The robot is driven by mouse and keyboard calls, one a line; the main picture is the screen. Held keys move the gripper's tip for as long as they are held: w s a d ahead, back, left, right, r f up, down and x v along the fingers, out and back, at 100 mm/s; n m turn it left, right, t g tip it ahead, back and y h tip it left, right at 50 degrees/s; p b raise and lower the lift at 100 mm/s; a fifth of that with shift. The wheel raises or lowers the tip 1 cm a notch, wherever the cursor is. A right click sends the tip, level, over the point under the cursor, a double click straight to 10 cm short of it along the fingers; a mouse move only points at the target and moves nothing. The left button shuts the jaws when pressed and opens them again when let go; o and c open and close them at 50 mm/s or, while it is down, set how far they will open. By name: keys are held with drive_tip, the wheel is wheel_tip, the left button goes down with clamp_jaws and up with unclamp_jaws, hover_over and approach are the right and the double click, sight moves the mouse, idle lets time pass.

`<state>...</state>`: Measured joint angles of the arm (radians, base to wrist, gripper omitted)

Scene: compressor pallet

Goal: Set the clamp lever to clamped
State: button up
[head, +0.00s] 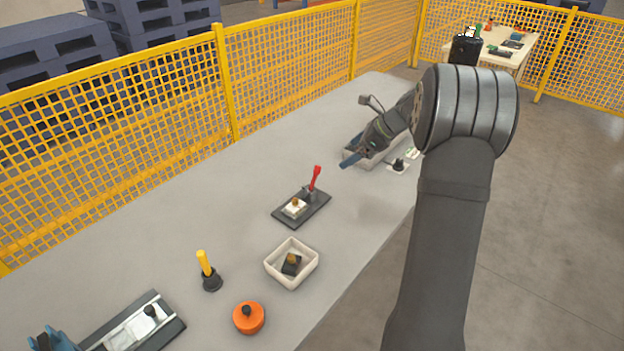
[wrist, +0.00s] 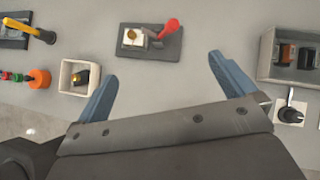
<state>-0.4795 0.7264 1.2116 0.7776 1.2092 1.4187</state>
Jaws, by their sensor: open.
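The clamp lever (head: 315,178) has a red handle and stands up, tilted a little, from a dark base plate (head: 319,207) on the grey table. A pale block with a small orange-brown piece on top (head: 294,207) sits at the plate's near end. The red lever also shows in the wrist view (wrist: 171,27), near the right end of its plate (wrist: 160,51). My gripper (head: 349,161) is open and empty, with blue fingers. It is above the table, to the right of and beyond the lever in the head view. In the wrist view its fingertips (wrist: 160,72) are apart from the plate.
A white bin (head: 291,264) holds a dark part. A yellow-handled lever (head: 206,268), an orange round part (head: 249,317) and a dark fixture (head: 140,325) are nearer. Another bin (head: 362,155) lies near my gripper. A yellow mesh fence (head: 130,150) runs behind the table.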

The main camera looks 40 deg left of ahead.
drive_tip(key=shift+w+d+r, duration=0.15)
drive_tip(key=shift+d+r, duration=0.25)
drive_tip(key=shift+r, duration=0.1)
